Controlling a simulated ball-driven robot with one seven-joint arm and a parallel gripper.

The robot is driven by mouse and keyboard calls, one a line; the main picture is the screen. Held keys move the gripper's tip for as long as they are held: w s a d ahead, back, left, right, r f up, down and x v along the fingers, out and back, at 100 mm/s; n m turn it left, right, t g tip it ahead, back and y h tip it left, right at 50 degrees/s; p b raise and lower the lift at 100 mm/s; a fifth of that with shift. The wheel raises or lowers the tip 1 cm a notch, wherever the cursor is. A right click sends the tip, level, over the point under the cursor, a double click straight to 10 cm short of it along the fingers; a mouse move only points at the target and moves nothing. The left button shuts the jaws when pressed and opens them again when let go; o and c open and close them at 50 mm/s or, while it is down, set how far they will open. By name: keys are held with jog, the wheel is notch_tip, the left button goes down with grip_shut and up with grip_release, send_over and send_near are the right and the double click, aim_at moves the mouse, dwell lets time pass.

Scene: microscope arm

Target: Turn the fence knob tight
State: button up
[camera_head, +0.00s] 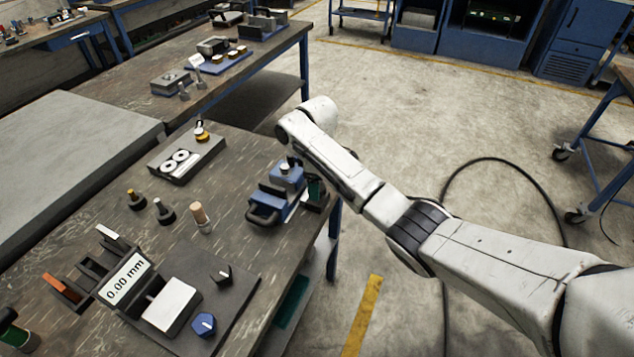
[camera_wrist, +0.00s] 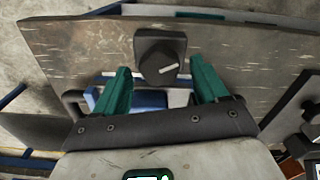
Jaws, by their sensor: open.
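A black round knob (camera_wrist: 160,66) with a white pointer line sits on a dark square base in the wrist view, centred between and slightly beyond my fingertips. My gripper (camera_head: 317,190) has green fingers, which are spread with nothing between the tips. In the head view it is low at the table's right edge, partly hidden behind the blue device. A blue knob (camera_head: 204,324) stands on a dark plate (camera_head: 228,297) at the front. No label shows which knob is the fence knob. Contact with the black knob is not visible.
The blue device (camera_head: 278,192) with black handles stands close beside my gripper. A display (camera_head: 124,281) reads 0.00 mm. Several small posts and a grey block with two rings (camera_head: 187,157) stand on the table (camera_head: 237,168). Open floor lies to the right.

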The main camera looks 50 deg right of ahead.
jog(key=shift+f, duration=0.25)
jog(key=c, duration=1.1)
jog(key=shift+o, duration=0.2)
jog(key=shift+r+m, duration=0.1)
jog(key=shift+m, duration=0.2)
jog(key=shift+m+p, duration=1.05)
jog(key=shift+m, duration=0.15)
jog(key=shift+m+p, duration=0.8)
jog(key=shift+m, duration=1.5)
jog(key=shift+d, duration=0.1)
